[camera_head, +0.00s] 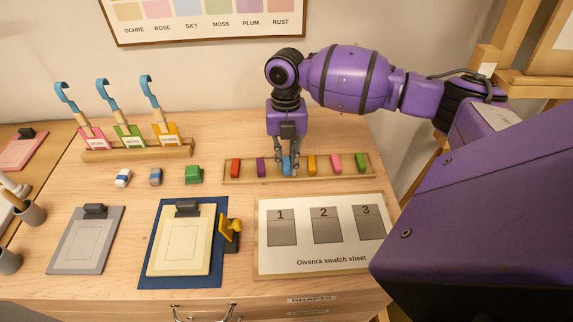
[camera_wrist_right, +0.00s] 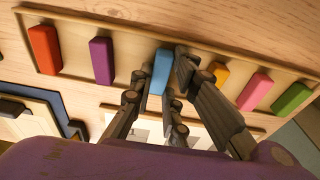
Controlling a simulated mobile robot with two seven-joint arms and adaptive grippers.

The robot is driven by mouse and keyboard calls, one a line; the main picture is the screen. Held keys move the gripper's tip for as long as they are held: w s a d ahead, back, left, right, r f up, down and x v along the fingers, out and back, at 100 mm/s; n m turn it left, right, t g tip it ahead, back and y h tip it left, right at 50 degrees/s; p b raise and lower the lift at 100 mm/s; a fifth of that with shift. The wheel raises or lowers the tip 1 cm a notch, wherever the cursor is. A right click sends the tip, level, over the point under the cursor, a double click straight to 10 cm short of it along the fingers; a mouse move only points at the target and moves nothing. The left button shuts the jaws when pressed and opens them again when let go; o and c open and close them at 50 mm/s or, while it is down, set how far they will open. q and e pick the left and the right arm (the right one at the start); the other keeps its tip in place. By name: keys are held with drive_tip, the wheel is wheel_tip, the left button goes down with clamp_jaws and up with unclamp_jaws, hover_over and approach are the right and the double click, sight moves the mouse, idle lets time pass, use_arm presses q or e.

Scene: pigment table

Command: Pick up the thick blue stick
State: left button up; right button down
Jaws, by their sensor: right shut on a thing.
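My left gripper is not in view.
Red (camera_head: 235,168), pink (camera_head: 336,163) and green (camera_head: 361,162) sticks share the tray. The swatch sheet (camera_head: 322,238) lies in front of it. A green block (camera_head: 194,174) stands left of the tray. Clipboards (camera_head: 181,240) and a brush rack (camera_head: 150,150) are farther left.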

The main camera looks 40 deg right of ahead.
sight(286, 164)
drive_tip(key=shift+r, duration=0.5)
wheel_tip(286, 164, up, 2)
drive_tip(key=shift+r, duration=0.1)
drive_tip(key=s+r+p, duration=0.2)
drive_tip(key=s+r, duration=0.7)
drive_tip(key=s, duration=0.5)
drive_tip(key=shift+a+r, duration=0.2)
drive_tip(key=shift+r, duration=0.2)
